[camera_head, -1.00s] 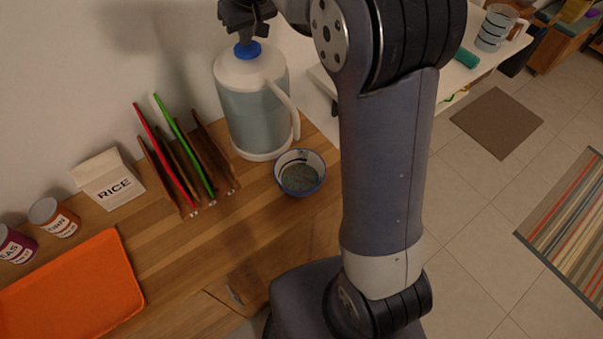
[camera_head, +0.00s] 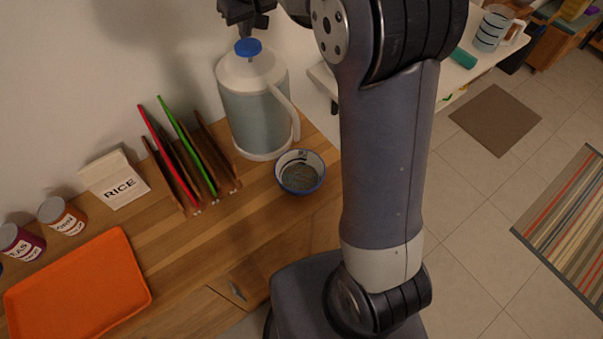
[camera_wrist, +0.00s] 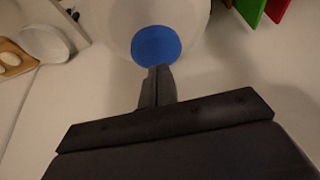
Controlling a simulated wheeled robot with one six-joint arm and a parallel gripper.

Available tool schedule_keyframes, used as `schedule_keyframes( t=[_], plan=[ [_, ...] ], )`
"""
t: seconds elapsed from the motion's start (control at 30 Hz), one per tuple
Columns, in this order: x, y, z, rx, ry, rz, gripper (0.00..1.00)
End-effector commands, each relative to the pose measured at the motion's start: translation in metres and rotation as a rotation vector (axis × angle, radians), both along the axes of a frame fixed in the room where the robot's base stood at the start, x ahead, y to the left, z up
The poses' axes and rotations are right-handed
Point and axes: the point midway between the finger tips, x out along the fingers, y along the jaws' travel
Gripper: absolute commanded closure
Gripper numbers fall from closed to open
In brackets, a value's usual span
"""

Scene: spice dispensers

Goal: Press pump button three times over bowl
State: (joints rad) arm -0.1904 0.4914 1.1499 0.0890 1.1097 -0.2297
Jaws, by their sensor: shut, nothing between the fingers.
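The pump dispenser (camera_head: 258,108) is a white-topped, translucent jug with a side handle, upright at the back of the wooden counter. Its round blue button (camera_head: 248,47) sits on top and also shows in the wrist view (camera_wrist: 156,45). The bowl (camera_head: 300,172), blue-rimmed with dark contents, stands on the counter beside the dispenser, to its lower right. My gripper (camera_head: 247,28) is shut and empty, pointing down just above the blue button. In the wrist view its closed fingertips (camera_wrist: 159,70) appear at the button's lower edge; a small gap shows in the head view.
A wooden rack (camera_head: 190,165) with red and green boards stands left of the dispenser. The wall is close behind. Bare counter lies in front of the rack.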

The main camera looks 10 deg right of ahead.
Motion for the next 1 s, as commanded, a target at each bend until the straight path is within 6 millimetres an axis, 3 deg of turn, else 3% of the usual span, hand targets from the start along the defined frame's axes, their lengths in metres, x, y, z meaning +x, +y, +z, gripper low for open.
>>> schedule_keyframes(
  t=[1.0],
  plan=[
    [0.0, 0.0, -0.029, -0.001, 0.002, 0.0, 1.0]
  ],
)
